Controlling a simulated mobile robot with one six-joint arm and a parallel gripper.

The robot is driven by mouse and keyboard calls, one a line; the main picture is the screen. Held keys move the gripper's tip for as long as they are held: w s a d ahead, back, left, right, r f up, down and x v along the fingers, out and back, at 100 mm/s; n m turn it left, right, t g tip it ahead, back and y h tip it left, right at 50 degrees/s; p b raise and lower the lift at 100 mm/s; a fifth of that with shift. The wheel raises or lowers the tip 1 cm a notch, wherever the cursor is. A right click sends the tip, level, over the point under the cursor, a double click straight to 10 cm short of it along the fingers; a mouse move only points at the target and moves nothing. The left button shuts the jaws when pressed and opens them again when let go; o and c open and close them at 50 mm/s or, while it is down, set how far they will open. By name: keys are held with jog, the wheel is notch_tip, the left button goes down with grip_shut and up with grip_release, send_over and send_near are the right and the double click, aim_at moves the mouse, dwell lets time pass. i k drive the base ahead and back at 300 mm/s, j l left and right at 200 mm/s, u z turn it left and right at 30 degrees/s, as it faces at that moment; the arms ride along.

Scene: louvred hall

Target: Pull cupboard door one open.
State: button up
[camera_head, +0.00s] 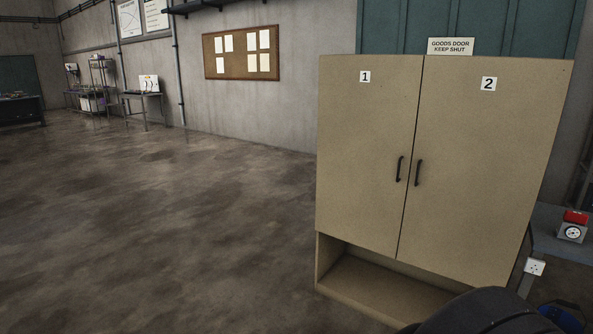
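The cupboard (440,272) is tan and stands at the right of the head view. Cupboard door one (362,150) is its left door, with a white label "1" (365,76). Its black vertical handle (399,169) is near the door's right edge. Door two (478,160), labelled "2", is beside it with its own black handle (418,172). Both doors look shut, with a thin dark seam between them. My gripper is not in view. A dark rounded shape at the bottom right hides part of the cupboard's base.
An open shelf space (375,285) is under the doors. The concrete floor (170,230) left of the cupboard is clear. A bench (562,232) with a red-topped box (573,228) stands close on the right. A table (140,97) and rack stand far back left.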

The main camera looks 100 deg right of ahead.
aim_at(368, 105)
jog(key=z, duration=4.05)
jog(key=i+j+z, duration=0.1)
jog(key=i, duration=2.6)
